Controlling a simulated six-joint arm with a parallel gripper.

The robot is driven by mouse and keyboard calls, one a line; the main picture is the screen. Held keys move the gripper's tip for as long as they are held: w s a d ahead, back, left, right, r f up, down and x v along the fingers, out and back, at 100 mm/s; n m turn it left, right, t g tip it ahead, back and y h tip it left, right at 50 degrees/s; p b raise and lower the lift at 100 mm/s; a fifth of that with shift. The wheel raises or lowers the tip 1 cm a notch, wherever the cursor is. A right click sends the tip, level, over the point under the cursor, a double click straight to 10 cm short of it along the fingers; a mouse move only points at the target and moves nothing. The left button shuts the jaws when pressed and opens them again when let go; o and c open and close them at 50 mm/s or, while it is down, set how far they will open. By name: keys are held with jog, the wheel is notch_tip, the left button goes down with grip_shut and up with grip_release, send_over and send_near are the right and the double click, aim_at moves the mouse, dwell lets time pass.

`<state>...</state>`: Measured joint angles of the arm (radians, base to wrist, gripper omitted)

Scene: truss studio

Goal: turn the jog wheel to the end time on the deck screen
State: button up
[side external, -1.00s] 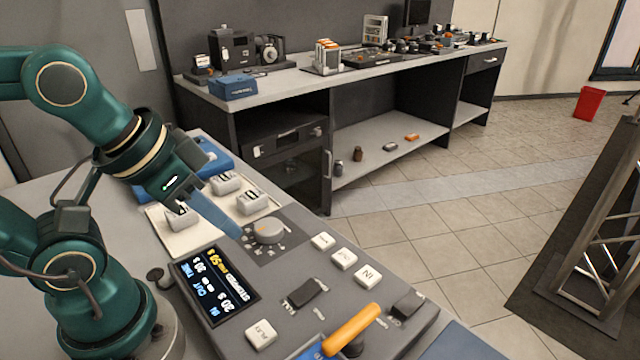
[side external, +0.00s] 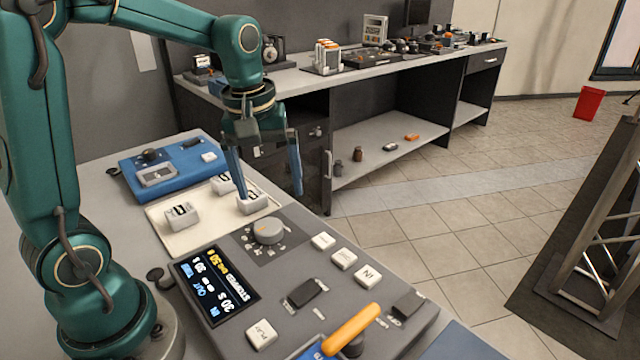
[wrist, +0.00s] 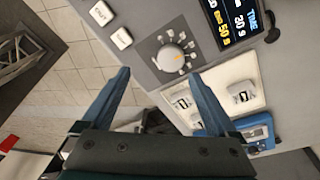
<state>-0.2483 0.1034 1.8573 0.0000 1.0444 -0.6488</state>
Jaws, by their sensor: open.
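The deck screen (side external: 215,285) shows STOPPED, a yellow 50 s and white figures that seem to read 30 s; the wrist view shows part of the screen (wrist: 233,22). My gripper (side external: 268,192) is open and empty, raised behind the wheel near the cream tray's edge. In the wrist view, my gripper (wrist: 160,74) has its blue fingers spread wide, apart from the wheel.
White buttons (side external: 343,259), a black rocker (side external: 304,292) and an orange-handled lever (side external: 352,329) sit on the deck. The cream tray (side external: 172,243) holds several light blocks. A blue case (side external: 180,172) lies behind it.

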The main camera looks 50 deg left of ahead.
aim_at(268, 225)
jog(key=shift+n+g, duration=0.5)
jog(key=shift+g, duration=0.3)
jog(key=f, duration=0.1)
jog(key=a+f, duration=0.2)
jog(key=shift+w+f, duration=0.25)
jog(key=shift+f, duration=0.15)
jog(key=shift+s+a+f, duration=0.1)
jog(key=shift+f, duration=2.55)
jog(key=c, duration=1.4)
